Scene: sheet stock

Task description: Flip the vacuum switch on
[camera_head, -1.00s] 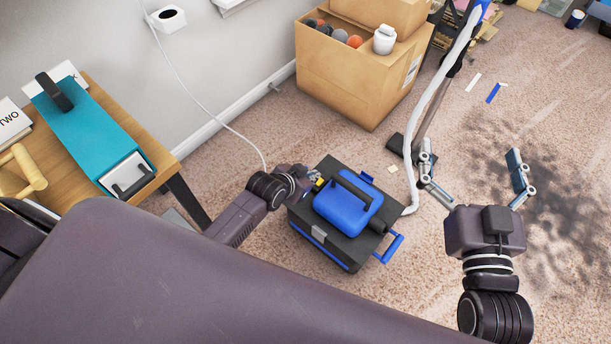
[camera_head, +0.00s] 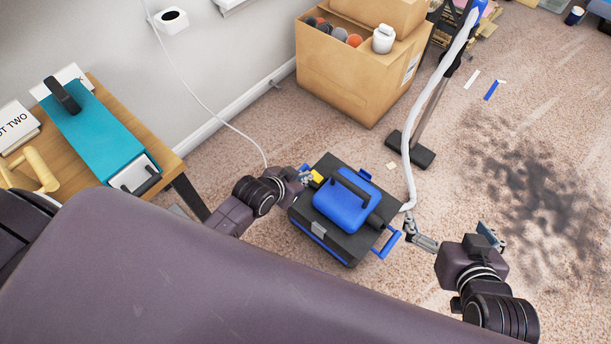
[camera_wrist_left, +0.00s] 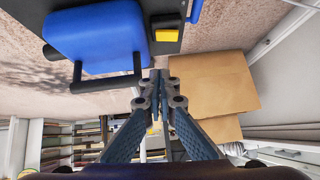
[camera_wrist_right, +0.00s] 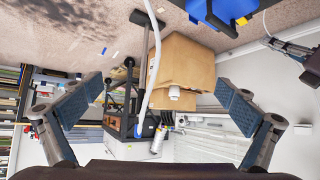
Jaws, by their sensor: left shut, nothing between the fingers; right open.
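The vacuum (camera_head: 325,242) is a black box with a blue top and black handle, standing on the carpet. A yellow switch (camera_head: 317,176) sits on its black top near the back left corner. It also shows in the left wrist view (camera_wrist_left: 166,35); I cannot tell which way it is set. My left gripper (camera_head: 305,177) is shut and empty close beside the switch, partly overlapping it in the head view. In the left wrist view its closed fingertips (camera_wrist_left: 158,76) appear just below the switch, with a gap. My right gripper (camera_head: 447,230) is open and empty, right of the vacuum.
A white hose (camera_head: 408,150) rises from the vacuum's right side to a wand with a floor head (camera_head: 424,156). A cardboard box (camera_head: 345,80) stands behind. A wooden table (camera_head: 163,155) is at left. Dark dirt (camera_head: 540,190) marks the carpet at right.

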